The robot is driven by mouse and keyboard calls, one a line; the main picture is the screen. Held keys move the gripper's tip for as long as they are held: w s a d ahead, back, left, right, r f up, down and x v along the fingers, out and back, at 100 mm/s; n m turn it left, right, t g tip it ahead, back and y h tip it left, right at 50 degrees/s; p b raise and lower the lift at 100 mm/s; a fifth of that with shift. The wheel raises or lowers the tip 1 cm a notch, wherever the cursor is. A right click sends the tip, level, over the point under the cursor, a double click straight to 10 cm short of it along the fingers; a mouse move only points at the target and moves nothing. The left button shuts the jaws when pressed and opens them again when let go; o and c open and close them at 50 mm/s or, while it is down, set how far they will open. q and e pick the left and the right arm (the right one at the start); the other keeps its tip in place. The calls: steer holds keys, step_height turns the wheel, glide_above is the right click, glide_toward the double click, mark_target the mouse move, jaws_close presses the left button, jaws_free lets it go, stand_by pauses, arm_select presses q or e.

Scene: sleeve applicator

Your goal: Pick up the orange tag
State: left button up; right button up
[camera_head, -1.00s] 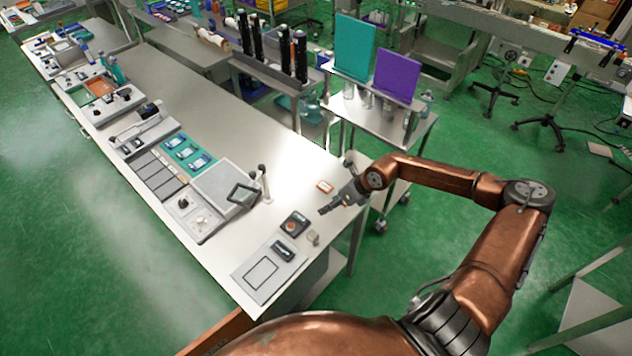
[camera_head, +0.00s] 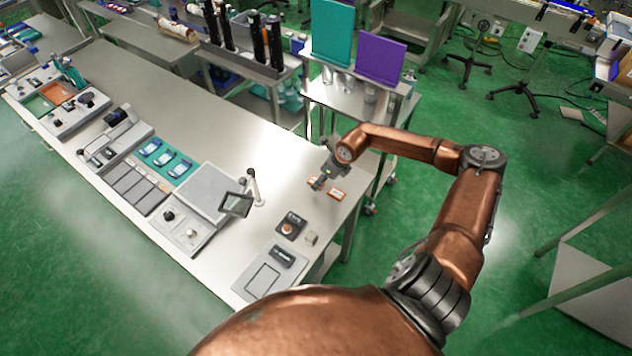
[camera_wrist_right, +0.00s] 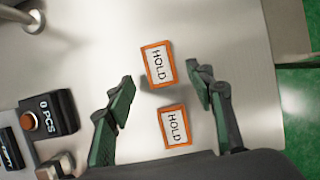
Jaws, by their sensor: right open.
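Two orange-bordered tags reading HOLD lie flat on the pale bench top. In the right wrist view, one tag (camera_wrist_right: 158,64) is farther from the wrist and the other tag (camera_wrist_right: 174,126) is nearer. In the head view, one tag shows to the right of the gripper (camera_head: 337,194); the other is mostly hidden by it. My right gripper (camera_wrist_right: 166,88) is open and empty, with a green-padded finger on each side of the tags. It also shows in the head view (camera_head: 317,186), low over the bench. My left gripper is out of view.
A black counter (camera_wrist_right: 47,113) reading "0 PCS" sits to the left in the wrist view. A grey machine with a tilted screen (camera_head: 236,204) stands left of the gripper. The bench's right edge (camera_head: 352,215) is close to the tags.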

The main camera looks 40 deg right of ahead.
steer(key=shift+w+f, duration=0.2)
steer(key=shift+f, duration=0.65)
steer(key=shift+w+f, duration=0.1)
steer(key=shift+f, duration=0.05)
steer(key=c, duration=0.8)
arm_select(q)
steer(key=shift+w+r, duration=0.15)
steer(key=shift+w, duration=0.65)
arm_select(e)
steer(key=c, duration=0.3)
